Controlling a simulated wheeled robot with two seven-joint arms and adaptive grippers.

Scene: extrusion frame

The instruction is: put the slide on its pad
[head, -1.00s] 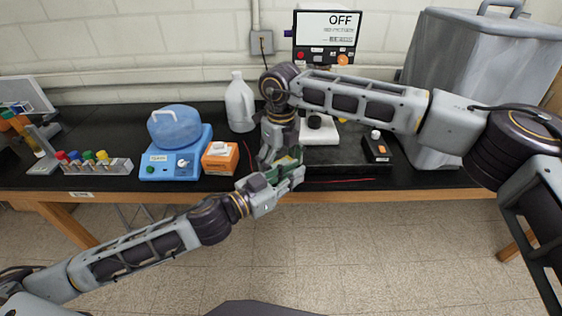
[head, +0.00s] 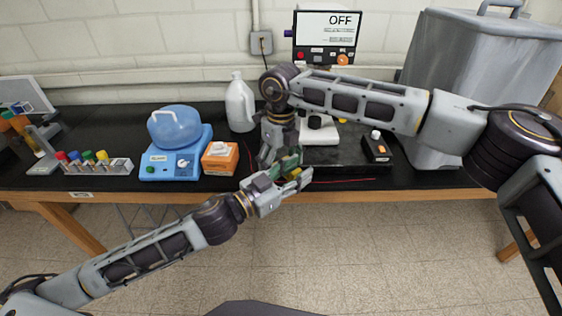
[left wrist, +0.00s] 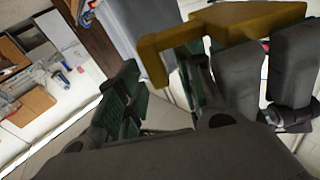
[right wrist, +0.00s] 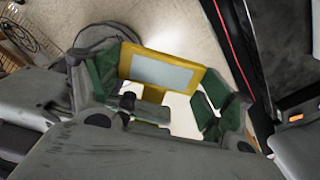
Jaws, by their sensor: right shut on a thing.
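The slide is a yellow frame around a pale pane (right wrist: 165,72). My right gripper (right wrist: 160,85) is shut on it and holds it in front of the bench edge. In the left wrist view the slide's yellow frame (left wrist: 230,20) crosses the top, with the right gripper's fingers beside it. My left gripper (left wrist: 155,90) is open, and one yellow end of the slide reaches over the gap between its fingers. In the head view the left gripper (head: 290,181) and right gripper (head: 277,160) meet closely, and the slide is mostly hidden. I cannot make out the pad.
On the black bench stand a test tube rack (head: 100,167), a blue device (head: 175,160), an orange box (head: 220,158), a white jug (head: 240,105), a white-based instrument (head: 320,130) and a black switch box (head: 377,148). A large grey container (head: 470,80) stands right. A screen reads OFF (head: 327,25).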

